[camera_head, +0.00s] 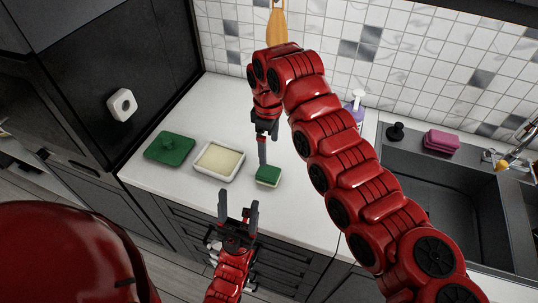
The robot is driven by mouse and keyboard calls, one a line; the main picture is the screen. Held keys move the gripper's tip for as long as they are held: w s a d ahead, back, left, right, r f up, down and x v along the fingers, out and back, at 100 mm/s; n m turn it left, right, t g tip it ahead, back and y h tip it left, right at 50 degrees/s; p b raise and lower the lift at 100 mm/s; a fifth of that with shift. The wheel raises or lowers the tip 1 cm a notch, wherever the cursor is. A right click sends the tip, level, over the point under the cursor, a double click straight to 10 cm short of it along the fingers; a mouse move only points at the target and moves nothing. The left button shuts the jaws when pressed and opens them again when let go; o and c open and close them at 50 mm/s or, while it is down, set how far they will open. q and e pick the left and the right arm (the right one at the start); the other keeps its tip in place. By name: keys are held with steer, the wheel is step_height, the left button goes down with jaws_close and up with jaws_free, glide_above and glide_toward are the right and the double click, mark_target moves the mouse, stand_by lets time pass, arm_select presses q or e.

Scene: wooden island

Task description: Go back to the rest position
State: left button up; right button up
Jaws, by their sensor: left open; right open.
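My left gripper (238,208) is open in front of the counter's front edge, low in the head view, with its two dark fingers pointing up in the picture. My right gripper (263,160) is over the counter, pointing down; its fingers overlap from this angle. Its tip is just above and left of a small block with a green top and pale sides (268,176); I cannot tell whether they touch. Nothing shows held in either gripper.
A white dish with a pale yellow filling (218,160) and a green lid-like piece (170,148) lie on the white counter (318,215). A dark sink (440,190) is at right. A tall dark cabinet stands left. A bottle (356,103) is partly behind my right arm.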

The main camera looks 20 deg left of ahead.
steer(key=shift+r, duration=0.25)
stand_by(0.3)
